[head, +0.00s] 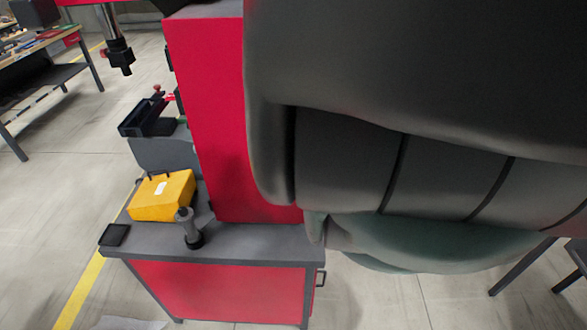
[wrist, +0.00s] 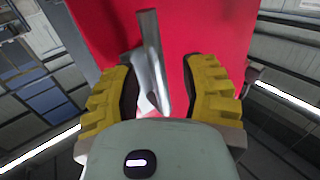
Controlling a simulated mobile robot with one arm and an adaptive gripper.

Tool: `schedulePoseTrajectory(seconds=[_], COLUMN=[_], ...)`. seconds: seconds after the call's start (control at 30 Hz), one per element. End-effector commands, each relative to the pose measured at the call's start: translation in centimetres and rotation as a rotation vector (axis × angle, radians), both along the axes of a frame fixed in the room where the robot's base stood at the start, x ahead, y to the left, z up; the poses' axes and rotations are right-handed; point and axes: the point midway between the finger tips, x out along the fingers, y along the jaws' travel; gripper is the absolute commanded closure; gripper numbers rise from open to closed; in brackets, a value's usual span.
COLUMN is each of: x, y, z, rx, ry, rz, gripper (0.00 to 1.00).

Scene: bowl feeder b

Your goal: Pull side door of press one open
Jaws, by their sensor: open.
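In the head view the red press (head: 207,110) stands on a grey-topped red cabinet, and my arm covers its right part. In the wrist view a red panel (wrist: 105,22) fills the upper middle; I cannot tell whether it is the side door itself. A silver metal handle (wrist: 149,42) stands out in front of it, slightly tilted. My gripper (wrist: 160,82) is open, with one yellow finger on each side of the handle's lower end. I see no clear contact between fingers and handle. The fingers do not show in the head view.
On the cabinet top (head: 240,242) are a yellow box (head: 163,196), a grey upright post (head: 187,228) and a small black pad (head: 114,235). A black tray (head: 148,120) is behind. A workbench (head: 40,66) stands far left. Floor at left is clear.

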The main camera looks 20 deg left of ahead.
Motion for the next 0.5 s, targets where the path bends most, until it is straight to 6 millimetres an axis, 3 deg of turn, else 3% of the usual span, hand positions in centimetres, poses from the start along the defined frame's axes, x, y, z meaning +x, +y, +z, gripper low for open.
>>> schedulePoseTrajectory(seconds=[0.5], x=[0.45], y=[0.46], z=[0.16], rx=[0.003], ry=[-0.003], rz=[-0.002], gripper=[0.54])
